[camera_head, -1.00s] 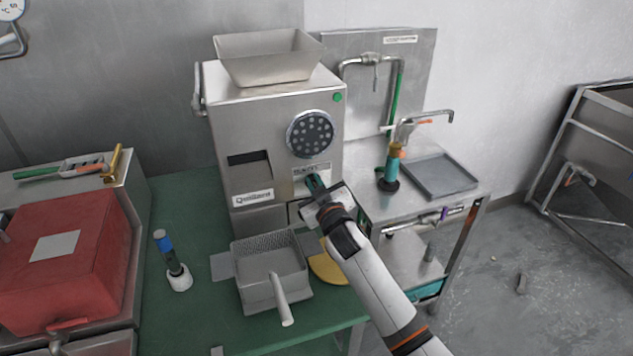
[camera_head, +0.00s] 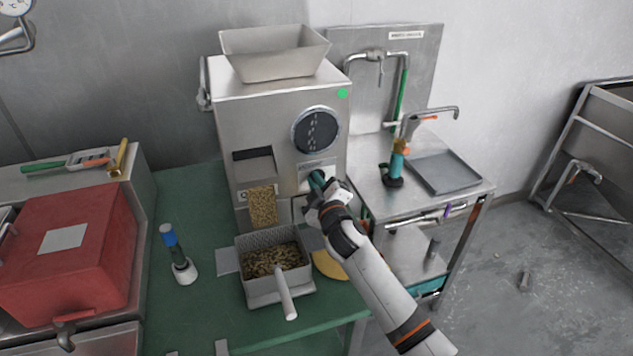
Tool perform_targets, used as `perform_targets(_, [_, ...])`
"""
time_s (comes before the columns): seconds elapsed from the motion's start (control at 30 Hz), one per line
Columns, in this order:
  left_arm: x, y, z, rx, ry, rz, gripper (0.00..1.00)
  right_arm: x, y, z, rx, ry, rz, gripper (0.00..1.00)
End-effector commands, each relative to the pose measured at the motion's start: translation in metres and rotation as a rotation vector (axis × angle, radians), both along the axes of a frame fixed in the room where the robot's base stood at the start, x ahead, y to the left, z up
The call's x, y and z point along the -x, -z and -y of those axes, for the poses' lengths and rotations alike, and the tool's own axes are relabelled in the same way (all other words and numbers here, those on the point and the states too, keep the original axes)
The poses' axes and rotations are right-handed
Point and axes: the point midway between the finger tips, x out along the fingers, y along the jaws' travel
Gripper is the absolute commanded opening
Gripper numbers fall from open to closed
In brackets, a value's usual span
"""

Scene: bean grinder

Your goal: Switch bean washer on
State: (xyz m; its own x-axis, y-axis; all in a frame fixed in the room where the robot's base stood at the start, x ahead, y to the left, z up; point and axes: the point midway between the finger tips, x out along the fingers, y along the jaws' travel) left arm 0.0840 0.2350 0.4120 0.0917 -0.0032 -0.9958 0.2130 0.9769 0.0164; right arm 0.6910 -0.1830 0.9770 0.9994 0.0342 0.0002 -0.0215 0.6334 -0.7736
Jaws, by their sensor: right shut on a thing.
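The bean machine (camera_head: 272,118) is a steel box with a hopper (camera_head: 275,52) on top and a round dark window (camera_head: 316,130) on its front. A green light (camera_head: 342,93) glows bright at its upper right corner. Beans (camera_head: 262,206) pour from the front opening into a steel scoop-like pan (camera_head: 268,288) with a handle, which holds a layer of beans. My right gripper (camera_head: 318,188) is at the machine's lower right front, shut on a small teal-green switch handle (camera_head: 317,180). The gripper hides much of the handle. My left gripper is out of view.
A red box (camera_head: 65,275) stands at the left. A steel sink table with a tray (camera_head: 445,172) and a teal-handled tap tool (camera_head: 396,165) is right of the machine.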

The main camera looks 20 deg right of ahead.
Motion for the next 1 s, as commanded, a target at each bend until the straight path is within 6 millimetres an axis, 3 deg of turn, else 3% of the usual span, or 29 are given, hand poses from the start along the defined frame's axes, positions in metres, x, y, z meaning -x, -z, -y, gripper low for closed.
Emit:
perform_targets(0.33, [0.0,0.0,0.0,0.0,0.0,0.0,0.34,0.0,0.0,0.0,0.006,0.0,0.0,0.0])
perform_targets(0.37, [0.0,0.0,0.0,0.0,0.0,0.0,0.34,0.0,0.0,0.0,0.006,0.0,0.0,0.14])
perform_targets(0.5, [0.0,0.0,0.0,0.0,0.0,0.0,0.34,0.0,0.0,0.0,0.005,0.0,0.0,0.33])
perform_targets(0.83, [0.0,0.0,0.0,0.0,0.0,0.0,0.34,0.004,0.001,0.0,0.004,0.0,0.0,0.33])
perform_targets(1.0, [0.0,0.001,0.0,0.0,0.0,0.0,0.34,0.027,0.002,0.001,0.004,-0.001,-0.001,0.33])
